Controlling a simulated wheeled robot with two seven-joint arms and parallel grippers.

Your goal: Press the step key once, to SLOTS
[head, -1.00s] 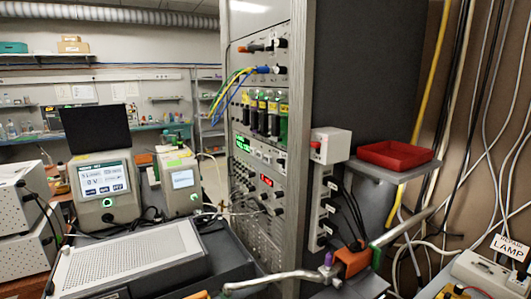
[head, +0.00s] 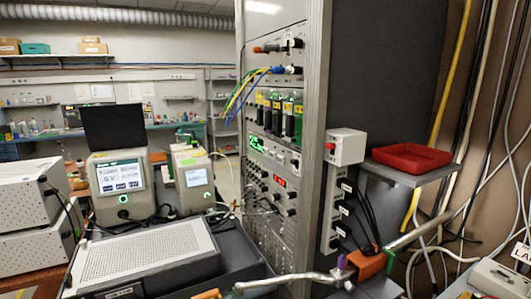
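No key marked as a step key or with the word SLOTS can be read in the head view. A beige instrument (head: 102,210) at the left has a lit screen (head: 122,177) with a large reading and a row of dark boxes; the text is too small to read surely. A round green-ringed control (head: 123,199) sits under that screen. A smaller instrument (head: 192,203) beside it has its own lit screen (head: 197,177). Neither of my grippers can be made out in the head view.
A perforated grey box (head: 140,255) stands in front of the instruments. A tall rack (head: 273,160) with cables and a red display stands at centre. A red tray (head: 412,158) sits on a shelf at right. A metal pipe with an orange block (head: 373,264) crosses the lower right.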

